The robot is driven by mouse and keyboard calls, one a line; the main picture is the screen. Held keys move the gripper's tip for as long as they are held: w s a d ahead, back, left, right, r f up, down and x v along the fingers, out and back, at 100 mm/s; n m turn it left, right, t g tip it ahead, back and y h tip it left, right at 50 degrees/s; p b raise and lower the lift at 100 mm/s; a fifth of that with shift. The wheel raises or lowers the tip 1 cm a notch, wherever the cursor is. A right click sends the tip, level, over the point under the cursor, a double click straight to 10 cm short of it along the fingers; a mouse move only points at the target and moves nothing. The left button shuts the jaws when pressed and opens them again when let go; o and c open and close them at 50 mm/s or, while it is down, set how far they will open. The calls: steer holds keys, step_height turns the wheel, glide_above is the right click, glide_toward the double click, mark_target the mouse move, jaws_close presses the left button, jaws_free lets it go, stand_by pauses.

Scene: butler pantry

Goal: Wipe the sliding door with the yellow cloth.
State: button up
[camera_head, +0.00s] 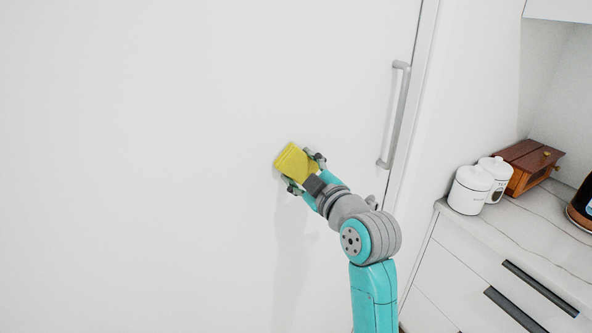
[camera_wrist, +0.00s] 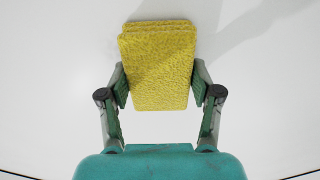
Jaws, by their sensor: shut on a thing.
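The yellow cloth (camera_head: 292,161) is folded into a thick pad in front of the white sliding door (camera_head: 180,120). My gripper (camera_head: 304,172) is shut on the cloth, with one finger on each side of it. In the wrist view the cloth (camera_wrist: 158,70) stands up between the two fingertips of my gripper (camera_wrist: 160,88), its far end toward the white door surface (camera_wrist: 60,60). The cloth looks at or very close to the door; I cannot tell whether it touches. A grey vertical handle (camera_head: 397,115) is on the door's right side.
A counter (camera_head: 540,225) with drawers stands at the right. On it are two white lidded canisters (camera_head: 469,190), a brown wooden box (camera_head: 530,165) and a dark round object (camera_head: 582,205) cut by the picture edge. The door left of my gripper is clear.

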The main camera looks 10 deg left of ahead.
mark_target(323, 155)
steer(key=shift+w+d, duration=0.7)
steer(key=shift+d, duration=0.3)
steer(key=shift+w+d, duration=0.7)
steer(key=shift+d, duration=0.35)
steer(key=shift+w+d, duration=0.7)
steer(key=shift+d, duration=0.3)
steer(key=v, duration=0.6)
steer(key=shift+d, duration=0.1)
steer(key=shift+v, duration=1.5)
